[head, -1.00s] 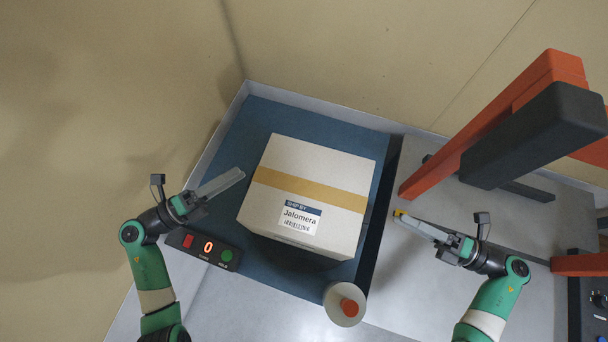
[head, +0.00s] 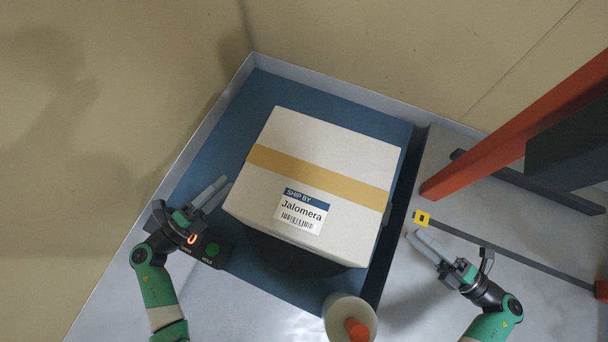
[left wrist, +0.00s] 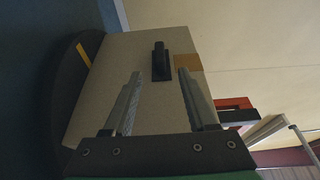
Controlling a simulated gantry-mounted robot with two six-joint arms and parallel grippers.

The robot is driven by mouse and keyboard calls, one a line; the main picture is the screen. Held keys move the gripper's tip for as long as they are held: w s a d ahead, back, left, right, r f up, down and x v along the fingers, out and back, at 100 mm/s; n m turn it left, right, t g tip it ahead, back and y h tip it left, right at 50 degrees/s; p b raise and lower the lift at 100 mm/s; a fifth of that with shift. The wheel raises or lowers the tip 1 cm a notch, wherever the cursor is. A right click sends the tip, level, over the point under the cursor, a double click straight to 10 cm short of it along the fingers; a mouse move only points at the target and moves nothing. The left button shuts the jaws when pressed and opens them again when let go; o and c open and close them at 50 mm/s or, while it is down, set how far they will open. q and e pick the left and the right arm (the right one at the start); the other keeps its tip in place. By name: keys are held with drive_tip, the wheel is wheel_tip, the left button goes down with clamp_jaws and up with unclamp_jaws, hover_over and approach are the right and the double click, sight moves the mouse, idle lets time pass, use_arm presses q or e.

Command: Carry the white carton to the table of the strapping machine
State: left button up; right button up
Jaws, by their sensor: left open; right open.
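The white carton (head: 318,165) has a tan tape band and a "SHIP BY Jalomera" label. It rests on a dark round plate (head: 290,255) over a blue mat. My left gripper (head: 222,186) is open and empty at the carton's left side. The strapping machine's table (head: 460,195) lies on the right.
The machine's orange-red frame (head: 500,140) and a dark arm (head: 570,145) rise at the right. A control box (head: 210,250) sits by my left gripper.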

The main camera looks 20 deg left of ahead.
use_arm(q)
drive_tip(key=x, duration=0.9)
drive_tip(key=shift+w, duration=0.15)
use_arm(e)
drive_tip(key=x, duration=0.9)
drive_tip(key=shift+a, duration=0.15)
use_arm(q)
clamp_jaws()
use_arm(e)
clamp_jaws()
